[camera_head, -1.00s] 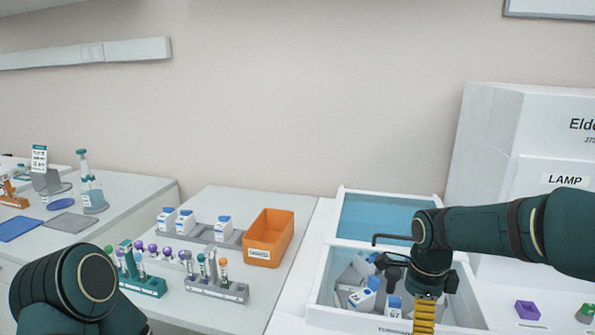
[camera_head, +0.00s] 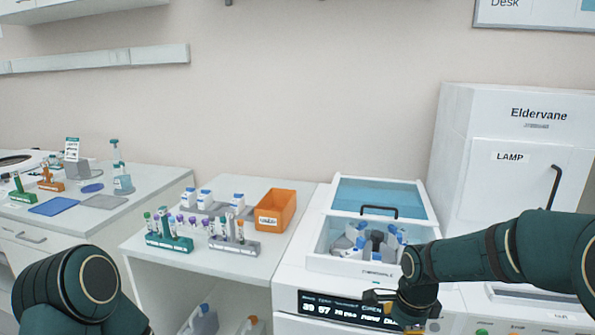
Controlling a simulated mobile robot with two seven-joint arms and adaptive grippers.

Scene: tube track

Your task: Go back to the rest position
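My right arm (camera_head: 490,252) reaches in from the right. Its gripper (camera_head: 400,312) hangs low in front of the white machine (camera_head: 318,275), below the open bin of that machine and apart from the bottles inside. Its fingers are small and partly cut off, so whether they are open or shut cannot be told. My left arm (camera_head: 75,285) shows at the lower left, and its gripper is out of the frame.
The machine's blue lid (camera_head: 380,192) is raised with a black handle. On the side table stand an orange bin (camera_head: 276,209), a green tube rack (camera_head: 168,242), a grey tube rack (camera_head: 235,246) and white bottles. A white LAMP cabinet (camera_head: 510,130) stands at right.

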